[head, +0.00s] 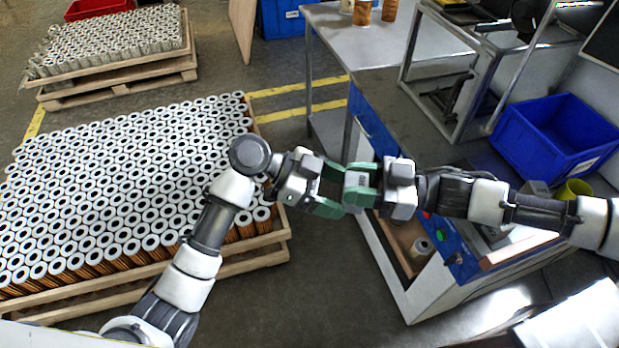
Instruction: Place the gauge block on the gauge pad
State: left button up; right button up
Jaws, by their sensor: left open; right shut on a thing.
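The gauge block (357,180), a small grey block with dark lettering, is held in the air near the middle of the head view. My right gripper (354,186), with green fingers, is shut on it from the right side. My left gripper (336,189) is open and faces it from the left, its green fingertips close to the block and the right fingers. I cannot tell whether the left fingertips touch the block. I cannot make out the gauge pad; my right arm hides part of the bench.
A pallet of upright filter cartridges (120,190) stands at the left. The workbench (390,90) is at the right, with a blue bin (555,135), a yellow-green cup (572,190) and a metal frame (440,75). One cartridge (421,248) sits in the bench's lower opening. Floor between pallet and bench is clear.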

pick_arm(q)
jog(key=shift+x, duration=1.35)
jog(key=shift+c, duration=0.3)
jog(key=c, duration=1.2)
pick_arm(e)
jog(key=o, duration=1.2)
jog(key=shift+c, duration=0.2)
pick_arm(q)
jog(key=shift+c, duration=0.2)
pick_arm(e)
jog(key=shift+o, duration=0.2)
jog(key=shift+w, duration=0.1)
pick_arm(q)
jog(key=shift+s, duration=0.15)
pick_arm(e)
jog(key=shift+w+d, duration=0.1)
jog(key=shift+w, duration=0.05)
